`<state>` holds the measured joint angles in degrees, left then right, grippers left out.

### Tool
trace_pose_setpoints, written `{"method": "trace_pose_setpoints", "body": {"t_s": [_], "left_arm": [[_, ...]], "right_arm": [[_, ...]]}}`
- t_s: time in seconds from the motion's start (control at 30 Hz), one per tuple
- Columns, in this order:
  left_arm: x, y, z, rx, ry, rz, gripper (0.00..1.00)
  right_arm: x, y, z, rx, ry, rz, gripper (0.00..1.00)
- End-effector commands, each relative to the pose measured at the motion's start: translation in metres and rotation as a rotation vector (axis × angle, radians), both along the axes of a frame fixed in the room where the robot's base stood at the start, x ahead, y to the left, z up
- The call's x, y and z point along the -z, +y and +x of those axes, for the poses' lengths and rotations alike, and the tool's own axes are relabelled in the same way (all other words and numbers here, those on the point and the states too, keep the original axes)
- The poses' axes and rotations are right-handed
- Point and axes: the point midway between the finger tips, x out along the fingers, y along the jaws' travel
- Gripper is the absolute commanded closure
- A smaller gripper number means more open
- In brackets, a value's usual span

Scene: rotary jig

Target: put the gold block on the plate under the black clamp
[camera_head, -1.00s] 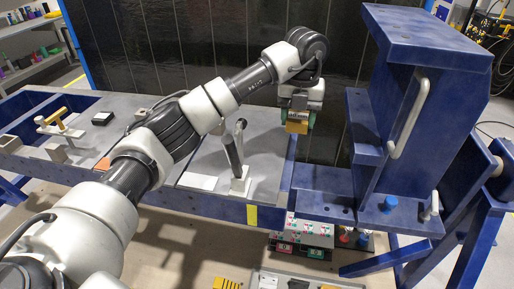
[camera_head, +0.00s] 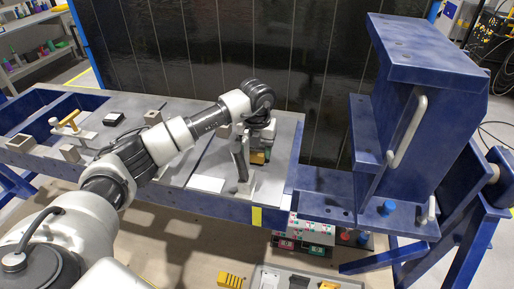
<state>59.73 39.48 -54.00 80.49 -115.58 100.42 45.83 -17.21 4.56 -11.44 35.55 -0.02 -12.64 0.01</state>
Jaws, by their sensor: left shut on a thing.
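My left gripper (camera_head: 261,149) is shut on the gold block (camera_head: 257,157) and holds it just behind and to the right of the clamp with the dark upright handle (camera_head: 238,162). This clamp stands on a pale foot on the grey table top and partly hides the gripper and the block. I cannot tell whether the block touches the surface below it. A white flat rectangle (camera_head: 207,184) lies to the left of the clamp; I cannot make out a separate plate under the clamp. My right gripper is not in view.
A clamp with a gold handle (camera_head: 66,123) and a small black block (camera_head: 114,119) are on the left part of the grey table (camera_head: 285,130). The tall blue jig frame (camera_head: 420,60) stands at right. A dark panel (camera_head: 300,60) closes off the back.

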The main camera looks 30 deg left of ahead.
Motion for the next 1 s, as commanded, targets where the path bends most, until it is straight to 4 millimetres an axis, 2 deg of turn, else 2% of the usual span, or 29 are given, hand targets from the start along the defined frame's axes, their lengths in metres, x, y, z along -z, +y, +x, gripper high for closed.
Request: {"method": "trace_pose_setpoints", "body": {"t_s": [0.07, 0.43, 0.47, 0.6, 0.87, 1.0], "left_arm": [[0.0045, -0.0004, 0.0002, 0.0, -0.001, -0.002, 0.98], [0.0106, -0.0002, 0.0008, 0.0, -0.003, -0.001, 0.98], [0.0116, -0.0002, 0.0001, 0.0, -0.001, 0.0, 0.44], [0.0112, -0.0001, 0.0, 0.0, 0.0, 0.0, 0.22], [0.0104, 0.0, 0.0001, 0.0, 0.0, 0.0, 0.21], [0.0027, 0.0, 0.0006, 0.0, -0.002, 0.001, 0.21]], "right_arm": [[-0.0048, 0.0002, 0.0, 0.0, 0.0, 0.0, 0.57], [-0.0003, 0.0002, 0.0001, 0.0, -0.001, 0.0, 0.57], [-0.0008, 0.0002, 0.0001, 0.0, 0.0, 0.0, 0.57], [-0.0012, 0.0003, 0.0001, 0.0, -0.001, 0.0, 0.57], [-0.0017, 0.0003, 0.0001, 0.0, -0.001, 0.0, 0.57], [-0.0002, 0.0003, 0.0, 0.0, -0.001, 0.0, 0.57]]}}
